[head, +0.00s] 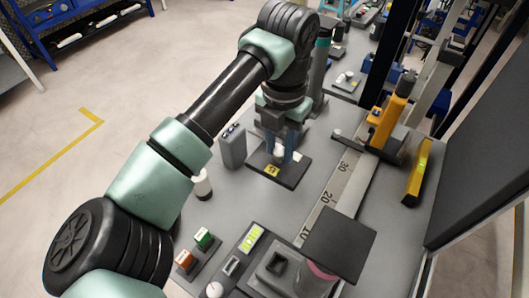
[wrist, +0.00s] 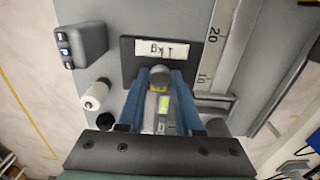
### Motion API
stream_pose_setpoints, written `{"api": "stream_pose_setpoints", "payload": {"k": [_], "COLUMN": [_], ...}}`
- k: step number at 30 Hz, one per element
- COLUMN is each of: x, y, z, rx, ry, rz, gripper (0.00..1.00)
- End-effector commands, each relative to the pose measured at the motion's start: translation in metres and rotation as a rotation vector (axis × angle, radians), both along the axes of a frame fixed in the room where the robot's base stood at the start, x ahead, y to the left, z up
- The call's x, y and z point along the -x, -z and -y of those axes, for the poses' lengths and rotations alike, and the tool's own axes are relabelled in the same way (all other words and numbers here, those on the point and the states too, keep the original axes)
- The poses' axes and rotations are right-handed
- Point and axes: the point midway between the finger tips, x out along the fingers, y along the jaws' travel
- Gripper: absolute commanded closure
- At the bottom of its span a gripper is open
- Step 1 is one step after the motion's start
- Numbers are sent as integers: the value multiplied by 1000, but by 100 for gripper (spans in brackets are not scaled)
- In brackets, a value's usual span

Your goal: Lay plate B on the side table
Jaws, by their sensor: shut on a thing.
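A dark square plate (head: 291,178) lies at or just above the grey worktop, below my gripper (head: 284,157). It carries a yellow label near its front edge in the head view. In the wrist view the plate (wrist: 133,70) shows a white label that seems to read "1 kg". My gripper's blue fingers (wrist: 160,80) are shut on a small rounded knob over the plate. I cannot tell whether the plate touches the worktop. No letter B is readable, and I cannot tell which surface is the side table.
A grey box with buttons (head: 232,147) and a white cylinder (head: 202,184) stand left of the plate. A ruler strip (head: 334,190) runs to its right. Another dark square plate (head: 340,238) sits raised at the front. An orange device (head: 388,122) stands behind right.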

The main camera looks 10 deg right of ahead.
Motion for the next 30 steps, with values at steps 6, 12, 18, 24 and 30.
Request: {"api": "stream_pose_setpoints", "payload": {"k": [6,12,18,24,30], "x": [0,0,0,0,0], "y": [36,54,69,92,92], "z": [0,0,0,0,0], "rx": [3,1,1,2,1], "ry": [-1,0,0,1,2], "rz": [-1,3,1,2,4], "gripper": [100,100,100,100,100]}}
